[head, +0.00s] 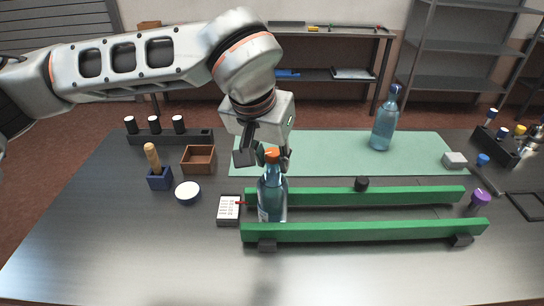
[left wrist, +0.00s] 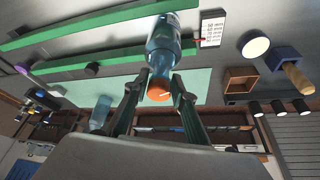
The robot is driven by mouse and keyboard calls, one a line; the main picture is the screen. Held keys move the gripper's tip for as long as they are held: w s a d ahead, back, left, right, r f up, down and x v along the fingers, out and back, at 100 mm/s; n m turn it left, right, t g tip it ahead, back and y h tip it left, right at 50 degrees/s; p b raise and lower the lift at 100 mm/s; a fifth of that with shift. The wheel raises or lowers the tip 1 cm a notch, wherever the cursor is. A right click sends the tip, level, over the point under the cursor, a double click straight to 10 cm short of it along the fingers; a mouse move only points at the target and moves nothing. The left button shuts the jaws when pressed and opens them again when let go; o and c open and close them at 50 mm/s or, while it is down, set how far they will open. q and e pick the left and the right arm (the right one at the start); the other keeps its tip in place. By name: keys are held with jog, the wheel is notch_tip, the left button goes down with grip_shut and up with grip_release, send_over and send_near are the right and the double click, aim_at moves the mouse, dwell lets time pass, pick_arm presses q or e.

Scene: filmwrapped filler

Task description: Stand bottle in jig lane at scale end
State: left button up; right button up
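A blue translucent bottle (head: 272,200) with an orange cap (head: 271,155) stands upright between the two green rails (head: 380,231) of the jig, at their left end beside the white scale card (head: 229,208). The front rail hides its base. My left gripper (head: 264,158) is above it, pointing down, with its fingers spread on either side of the cap. In the left wrist view the cap (left wrist: 158,91) lies between the open fingertips (left wrist: 157,82), and the bottle body (left wrist: 163,45) extends beyond. My right gripper is not in view.
A second blue bottle (head: 384,125) stands on the green mat (head: 330,150) behind. A wooden tray (head: 198,159), a white-topped round dish (head: 188,192) and a blue holder with a wooden-handled tool (head: 158,179) are at left. A black knob (head: 361,184) sits by the back rail.

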pick_arm(q)
jog(key=shift+o, duration=0.5)
jog(key=shift+r, duration=0.5)
jog(key=v, duration=1.1)
jog(key=shift+s, duration=0.3)
jog(key=shift+r, duration=0.1)
